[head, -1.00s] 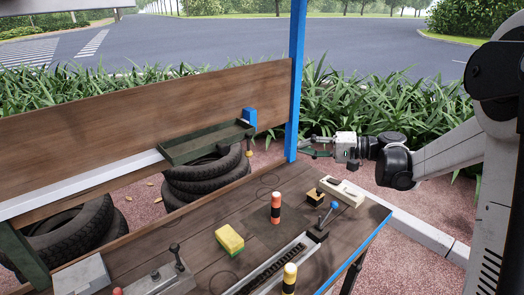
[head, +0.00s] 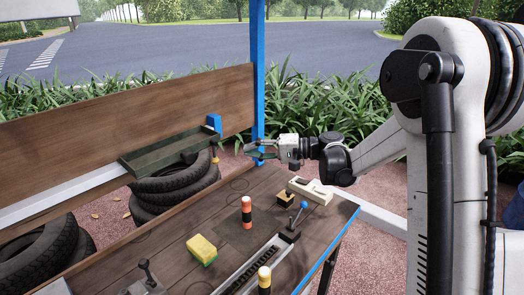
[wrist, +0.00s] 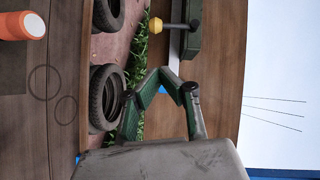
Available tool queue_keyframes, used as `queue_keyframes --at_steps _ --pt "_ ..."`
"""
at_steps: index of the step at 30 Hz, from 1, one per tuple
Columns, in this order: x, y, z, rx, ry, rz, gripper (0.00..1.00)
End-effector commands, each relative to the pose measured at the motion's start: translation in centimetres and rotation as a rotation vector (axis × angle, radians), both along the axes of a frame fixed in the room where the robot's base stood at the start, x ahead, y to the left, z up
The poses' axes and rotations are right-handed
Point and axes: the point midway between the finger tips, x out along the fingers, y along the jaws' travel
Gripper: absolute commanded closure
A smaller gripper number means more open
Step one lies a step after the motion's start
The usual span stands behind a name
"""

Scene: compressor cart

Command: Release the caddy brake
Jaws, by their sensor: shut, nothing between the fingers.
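The caddy, a long dark green tray (head: 165,157), sits on a white rail along the wooden back board. A blue block (head: 214,124) stands at its right end, and a small yellow knob (head: 214,155) hangs there on a dark stem. In the wrist view the yellow knob (wrist: 155,25) is at the top, its dark stem reaching to the green caddy end (wrist: 192,35). My gripper (head: 250,149) is to the right of the knob, by the blue post, with a gap between. In the wrist view the green fingers (wrist: 160,76) are closed together and empty.
A blue post (head: 258,70) rises close to my gripper. Tyres (head: 175,190) are stacked behind the bench. On the bench top (head: 190,225) stand an orange and black cylinder (head: 246,212), a yellow and green sponge (head: 202,249), a blue-knobbed lever (head: 297,213) and a yellow-topped cylinder (head: 264,277).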

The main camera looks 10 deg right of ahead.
Motion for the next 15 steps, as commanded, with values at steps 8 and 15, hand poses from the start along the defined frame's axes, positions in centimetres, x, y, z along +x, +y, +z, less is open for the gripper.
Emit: queue_keyframes --at_steps 8,15 --pt "0.5 4.7 -0.7 0.0 -0.001 0.001 1.0" --pt "-0.7 6.7 -1.1 0.0 -0.001 0.0 1.0"
